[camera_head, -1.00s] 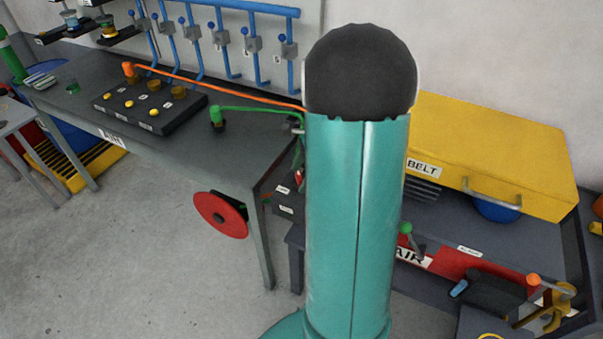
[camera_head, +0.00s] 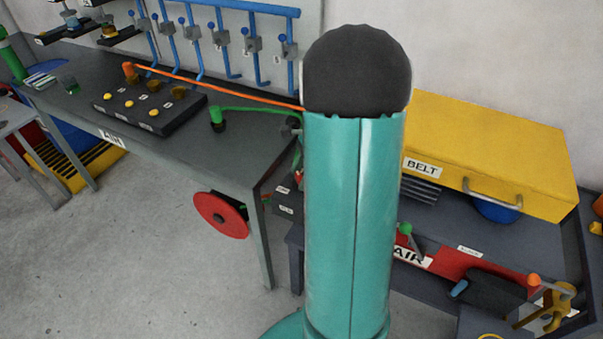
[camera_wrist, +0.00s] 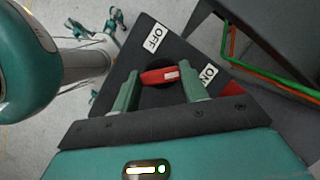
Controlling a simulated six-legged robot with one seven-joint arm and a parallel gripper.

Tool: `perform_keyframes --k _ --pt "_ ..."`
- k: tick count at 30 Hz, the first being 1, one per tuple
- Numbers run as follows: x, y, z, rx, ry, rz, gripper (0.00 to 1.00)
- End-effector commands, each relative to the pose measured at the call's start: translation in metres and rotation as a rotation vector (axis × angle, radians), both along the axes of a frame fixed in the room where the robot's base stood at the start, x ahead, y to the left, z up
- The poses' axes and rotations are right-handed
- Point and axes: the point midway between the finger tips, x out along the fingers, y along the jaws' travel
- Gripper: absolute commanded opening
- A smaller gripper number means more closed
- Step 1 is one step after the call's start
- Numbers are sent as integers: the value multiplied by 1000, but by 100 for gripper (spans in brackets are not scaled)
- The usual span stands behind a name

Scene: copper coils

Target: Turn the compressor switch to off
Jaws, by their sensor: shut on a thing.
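The compressor switch shows in the wrist view as a red handle (camera_wrist: 159,76) on a dark panel (camera_wrist: 187,55). An OFF label (camera_wrist: 154,37) is on the panel beyond the handle, and an ON label (camera_wrist: 208,76) is to its right. My gripper (camera_wrist: 160,88) is shut on the red handle, with one green finger at each end of it. The handle lies nearly level across the picture. In the head view my teal arm hides the gripper and most of the switch.
A grey bench (camera_head: 225,150) with a black valve block (camera_head: 150,108) stands at left. A yellow BELT cover (camera_head: 490,150) and a red AIR unit (camera_head: 465,265) are at right. Orange and green hoses (camera_wrist: 270,75) run beside the panel in the wrist view.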

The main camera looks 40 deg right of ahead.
Motion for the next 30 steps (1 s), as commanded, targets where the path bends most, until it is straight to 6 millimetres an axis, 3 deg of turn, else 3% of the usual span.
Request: perform_keyframes --k 30 --pt "5 0 0 0 1 916 21"
